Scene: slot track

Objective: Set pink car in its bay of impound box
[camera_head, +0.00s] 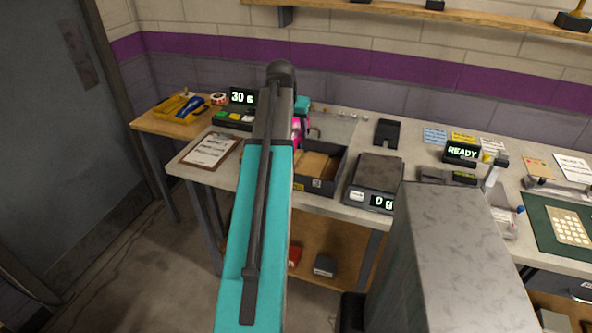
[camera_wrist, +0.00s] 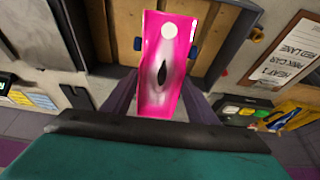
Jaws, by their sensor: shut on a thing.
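The pink car (camera_wrist: 167,65) is in my gripper (camera_wrist: 163,85) in the wrist view, with a dark finger along each side. It has a white round mark and blue wheels. In the head view only a bit of the pink car (camera_head: 297,128) shows beside my arm, which hides most of the gripper. The impound box (camera_head: 318,184) is a dark tray with brown inside, partly behind my arm. In the wrist view the box's dark wall (camera_wrist: 238,38) shows beyond the car. The car appears above the box; its height and the bay beneath cannot be told.
A scale (camera_head: 376,178) stands right of the box, and a clipboard (camera_head: 210,150) lies to the left. A timer (camera_head: 242,97) with coloured buttons and a yellow tray (camera_head: 180,108) stand at the back left. A READY display (camera_head: 462,152) is farther right.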

